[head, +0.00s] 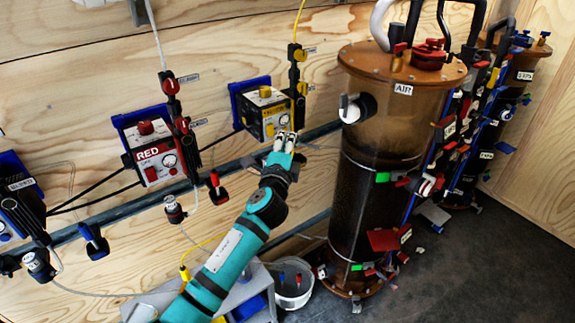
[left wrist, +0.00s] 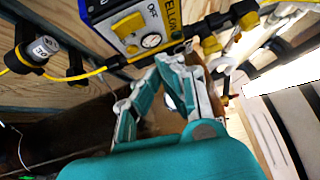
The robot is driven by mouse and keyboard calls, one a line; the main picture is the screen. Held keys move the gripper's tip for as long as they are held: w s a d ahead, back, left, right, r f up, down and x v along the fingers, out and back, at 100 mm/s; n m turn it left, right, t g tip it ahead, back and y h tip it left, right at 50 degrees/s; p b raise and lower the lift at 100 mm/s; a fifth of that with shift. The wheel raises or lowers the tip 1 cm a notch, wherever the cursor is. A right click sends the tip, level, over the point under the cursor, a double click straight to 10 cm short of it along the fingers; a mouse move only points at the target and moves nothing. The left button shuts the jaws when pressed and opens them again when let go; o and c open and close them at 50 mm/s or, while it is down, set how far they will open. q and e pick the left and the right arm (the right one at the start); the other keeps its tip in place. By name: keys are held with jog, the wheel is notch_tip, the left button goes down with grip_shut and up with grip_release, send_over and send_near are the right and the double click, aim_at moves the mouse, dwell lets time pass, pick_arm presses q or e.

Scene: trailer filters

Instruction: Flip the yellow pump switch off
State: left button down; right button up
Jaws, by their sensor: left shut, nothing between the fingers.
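The yellow pump (head: 266,112) is a box with a yellow and dark front, mounted on the wooden wall. In the left wrist view, the pump's face (left wrist: 165,22) shows a raised yellow switch (left wrist: 127,25), a round gauge (left wrist: 151,41) and lettering reading OFF and YELLOW. I cannot tell which way the switch is set. My left gripper (head: 285,138) is just below and in front of the pump's lower right part. In the left wrist view, its fingers (left wrist: 160,70) are shut and empty, under the gauge and apart from the switch. My right gripper is not in view.
A red pump (head: 155,155) hangs left of the yellow one, with a blue pump (head: 22,203) at far left. A tall brown filter column (head: 388,150) stands close on the right. A dark rail (head: 120,207), valves and hoses run below the pumps. A white bucket (head: 292,288) stands underneath.

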pick_arm(q)
jog(key=s+a, duration=0.2)
jog(key=s, duration=0.7)
jog(key=shift+r, duration=0.3)
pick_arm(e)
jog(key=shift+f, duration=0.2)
